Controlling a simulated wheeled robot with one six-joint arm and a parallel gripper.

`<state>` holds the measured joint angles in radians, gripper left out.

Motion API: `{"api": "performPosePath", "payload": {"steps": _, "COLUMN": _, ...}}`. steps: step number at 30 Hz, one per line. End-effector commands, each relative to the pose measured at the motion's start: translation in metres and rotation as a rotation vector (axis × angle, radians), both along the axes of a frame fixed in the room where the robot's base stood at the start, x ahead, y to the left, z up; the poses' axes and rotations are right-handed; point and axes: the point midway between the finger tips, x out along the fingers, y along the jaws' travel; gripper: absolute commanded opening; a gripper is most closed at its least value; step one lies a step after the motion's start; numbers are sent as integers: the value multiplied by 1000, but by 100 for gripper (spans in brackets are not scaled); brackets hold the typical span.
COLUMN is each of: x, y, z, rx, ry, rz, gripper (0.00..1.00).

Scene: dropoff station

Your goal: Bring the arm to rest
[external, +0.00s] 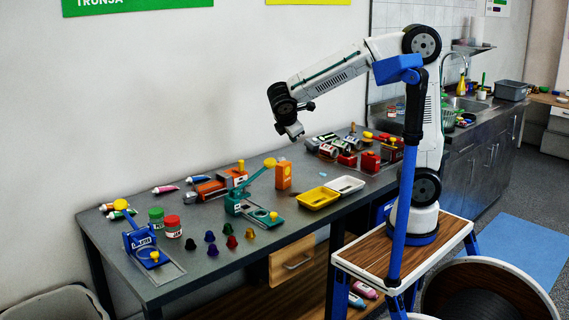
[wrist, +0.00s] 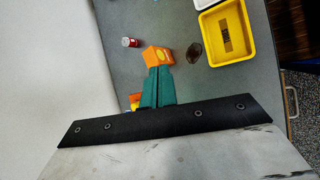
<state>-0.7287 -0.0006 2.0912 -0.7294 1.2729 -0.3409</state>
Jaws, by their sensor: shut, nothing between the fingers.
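My arm reaches leftward from its pedestal over the table (external: 225,262). My gripper (external: 295,132) hangs in the air above the table's back middle, pointing down, clear of the objects. In the wrist view its teal fingers (wrist: 157,72) are together, with nothing held between them. An orange carton (external: 283,175) stands on the table below; in the wrist view an orange box (wrist: 156,56) shows just beyond the fingertips, partly hidden by them.
A yellow tray (external: 319,198) and a white tray (external: 345,184) lie right of the carton. A teal device (external: 240,204), a blue device (external: 140,240), jars, tubes and small coloured cups occupy the left. Cans and red items crowd the back right. The wall stands close behind.

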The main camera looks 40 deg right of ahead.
Motion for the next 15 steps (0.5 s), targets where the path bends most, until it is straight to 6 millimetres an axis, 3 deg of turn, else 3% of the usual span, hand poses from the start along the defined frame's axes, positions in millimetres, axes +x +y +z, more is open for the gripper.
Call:
{"api": "performPosePath", "payload": {"steps": 1, "x": -13, "y": -36, "z": 7, "rx": 68, "ry": -7, "rz": -115, "gripper": 0}}
{"api": "performPosePath", "payload": {"steps": 6, "x": -70, "y": -117, "z": 11, "rx": 291, "ry": -31, "rz": -474, "gripper": 0}}
{"api": "performPosePath", "payload": {"steps": 10, "x": -120, "y": -156, "z": 7, "rx": 460, "ry": -68, "rz": -743, "gripper": 0}}
{"api": "performPosePath", "payload": {"steps": 15, "x": -175, "y": -178, "z": -4, "rx": 661, "ry": -127, "rz": -1045, "gripper": 0}}
